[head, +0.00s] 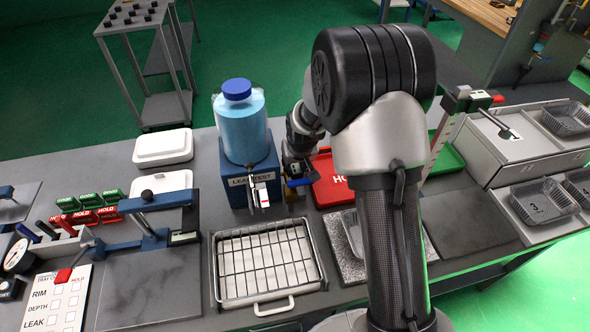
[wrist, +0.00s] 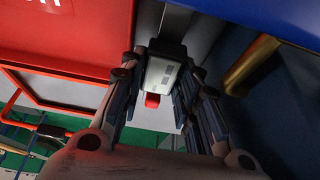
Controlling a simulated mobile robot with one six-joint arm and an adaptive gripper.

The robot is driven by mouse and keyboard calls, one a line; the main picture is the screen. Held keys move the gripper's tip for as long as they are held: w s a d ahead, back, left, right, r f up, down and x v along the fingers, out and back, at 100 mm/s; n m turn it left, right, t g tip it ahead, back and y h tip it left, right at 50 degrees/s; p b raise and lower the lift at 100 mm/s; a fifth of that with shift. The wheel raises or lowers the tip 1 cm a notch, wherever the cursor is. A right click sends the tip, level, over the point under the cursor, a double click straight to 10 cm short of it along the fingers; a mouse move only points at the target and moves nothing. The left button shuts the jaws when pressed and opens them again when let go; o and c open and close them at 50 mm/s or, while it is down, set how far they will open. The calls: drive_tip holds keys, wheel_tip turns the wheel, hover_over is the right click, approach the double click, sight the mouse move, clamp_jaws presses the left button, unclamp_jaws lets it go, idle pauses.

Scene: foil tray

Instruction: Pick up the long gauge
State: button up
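A tall gauge with a long scaled beam (head: 441,138) stands at the right in the head view, partly hidden by my arm. A smaller white and red device (head: 263,190) is at the stand's front.
The blue stand (head: 238,177) carries a blue bottle (head: 240,125). A brass fitting (wrist: 250,66) is close to my fingers. A red tray (head: 331,190) lies to the right. A wire rack tray (head: 302,290) is in front.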

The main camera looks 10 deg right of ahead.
drive_tip(key=c, duration=0.4)
drive_tip(key=shift+r, duration=0.1)
